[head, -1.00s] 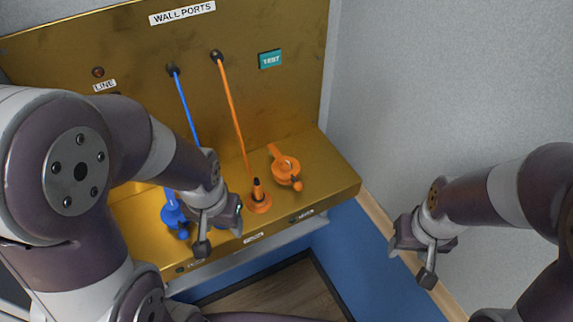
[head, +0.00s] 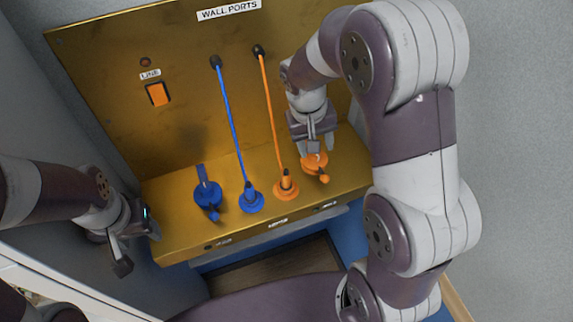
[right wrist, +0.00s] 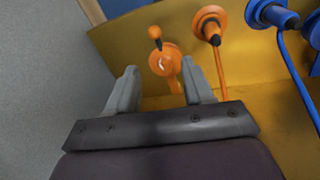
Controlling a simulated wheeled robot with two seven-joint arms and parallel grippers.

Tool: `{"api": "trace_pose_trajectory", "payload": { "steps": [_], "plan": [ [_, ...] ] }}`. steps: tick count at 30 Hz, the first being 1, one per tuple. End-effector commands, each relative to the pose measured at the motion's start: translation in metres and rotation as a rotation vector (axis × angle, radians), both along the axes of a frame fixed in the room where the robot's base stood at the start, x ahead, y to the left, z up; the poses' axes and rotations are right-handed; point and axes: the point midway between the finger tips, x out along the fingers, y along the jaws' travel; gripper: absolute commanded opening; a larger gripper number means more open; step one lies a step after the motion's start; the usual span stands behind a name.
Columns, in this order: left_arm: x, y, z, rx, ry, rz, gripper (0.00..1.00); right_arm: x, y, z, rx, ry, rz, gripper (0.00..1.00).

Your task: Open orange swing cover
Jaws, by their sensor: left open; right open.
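The orange swing cover (head: 316,168) sits at the right end of the gold ledge, its small ball knob toward the front. My right gripper (head: 315,147) is over it from behind and hides its rear part in the head view. In the right wrist view the cover (right wrist: 164,60) lies between and just beyond the open fingers of my right gripper (right wrist: 160,68), its flat arm running back between them. I cannot tell whether a finger touches it. My left gripper (head: 138,250) is open and empty at the left, off the ledge's left end.
An orange plug (head: 286,186) with an orange cord stands left of the cover. A blue plug (head: 250,198) with a blue cord and a blue swing cover (head: 207,194) stand further left. An orange switch (head: 158,94) is on the gold back panel. The ledge's front edge drops off.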

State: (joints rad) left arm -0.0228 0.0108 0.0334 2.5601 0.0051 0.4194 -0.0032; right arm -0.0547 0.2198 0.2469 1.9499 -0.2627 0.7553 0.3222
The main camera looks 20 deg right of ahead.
Motion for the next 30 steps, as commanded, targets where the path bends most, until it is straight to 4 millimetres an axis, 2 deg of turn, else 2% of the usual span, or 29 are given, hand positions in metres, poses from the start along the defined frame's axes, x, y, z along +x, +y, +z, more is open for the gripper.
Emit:
{"api": "trace_pose_trajectory", "payload": {
  "steps": [4, 7, 15, 19, 24, 30],
  "plan": [
    [0.0, 0.0, 0.001, 0.0, 0.0, 0.0, 0.58, -0.004, -0.004, -0.001, -0.015, 0.014, -0.044, 0.51],
    [0.0, 0.0, 0.006, 0.0, 0.0, 0.0, 0.58, -0.005, -0.006, -0.014, -0.015, 0.017, -0.049, 0.51],
    [0.0, 0.0, 0.019, 0.0, 0.0, 0.0, 0.58, -0.007, -0.019, -0.082, -0.012, 0.018, -0.047, 0.51],
    [0.0, 0.0, 0.021, 0.0, 0.0, 0.0, 0.58, -0.008, -0.024, -0.107, -0.013, 0.016, -0.048, 0.51],
    [0.0, 0.0, 0.022, 0.0, 0.0, 0.0, 0.58, -0.007, -0.027, -0.122, -0.011, 0.013, -0.046, 0.51],
    [0.0, 0.0, 0.022, 0.0, 0.0, 0.0, 0.58, -0.007, -0.027, -0.123, -0.011, 0.012, -0.046, 0.51]
  ]
}}
